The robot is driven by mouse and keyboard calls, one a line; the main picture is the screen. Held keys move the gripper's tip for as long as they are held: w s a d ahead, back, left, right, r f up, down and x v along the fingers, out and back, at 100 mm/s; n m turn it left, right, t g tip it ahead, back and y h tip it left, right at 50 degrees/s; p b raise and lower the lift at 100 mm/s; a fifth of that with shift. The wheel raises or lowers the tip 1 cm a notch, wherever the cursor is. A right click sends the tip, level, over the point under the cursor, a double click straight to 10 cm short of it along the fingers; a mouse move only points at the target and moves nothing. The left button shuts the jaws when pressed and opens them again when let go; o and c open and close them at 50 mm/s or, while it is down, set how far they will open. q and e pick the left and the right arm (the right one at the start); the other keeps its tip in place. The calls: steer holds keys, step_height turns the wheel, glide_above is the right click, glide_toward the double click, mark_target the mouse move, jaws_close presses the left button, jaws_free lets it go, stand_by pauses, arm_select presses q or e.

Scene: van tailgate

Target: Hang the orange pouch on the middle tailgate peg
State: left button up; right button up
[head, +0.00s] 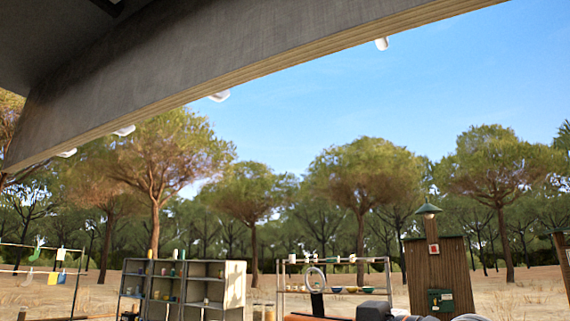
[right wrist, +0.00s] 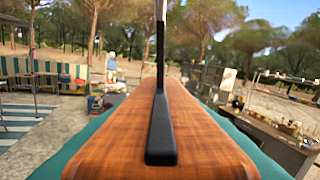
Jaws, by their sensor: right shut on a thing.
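The raised tailgate (head: 200,70) crosses the top left of the head view as a dark panel with a pale lower edge. Several white pegs stick out along it, one (head: 382,43) at the right, one (head: 220,96) nearer the centre and others further left. In the right wrist view the orange pouch (right wrist: 110,135), orange-brown with a grained surface, fills the lower middle. My right gripper (right wrist: 161,130) shows as a dark finger against it and is shut on it. A strip of orange also shows at the bottom edge of the head view (head: 312,317). My left gripper is not in view.
Grey shelves (head: 185,285), a rack (head: 335,275) with small items and a wooden hut (head: 438,275) stand in the background. A workbench (right wrist: 275,135) is at the right of the wrist view. Open air lies below the tailgate edge.

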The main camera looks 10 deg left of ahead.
steer(key=s+a+r+n+g+y+p, duration=0.1)
steer(key=s+a+r+n+g, duration=0.1)
steer(key=s+r, duration=0.65)
steer(key=s+a+r+n+g+y+p, duration=0.2)
steer(key=s+a+r+g, duration=0.1)
steer(key=s+r, duration=0.55)
steer(key=s+a+f+b, duration=0.1)
steer(key=s+a+b, duration=0.2)
steer(key=s, duration=0.5)
steer(key=shift+b, duration=0.3)
stand_by(0.5)
steer(key=o, duration=1.1)
steer(key=shift+o, duration=0.2)
steer(key=shift+w, duration=0.1)
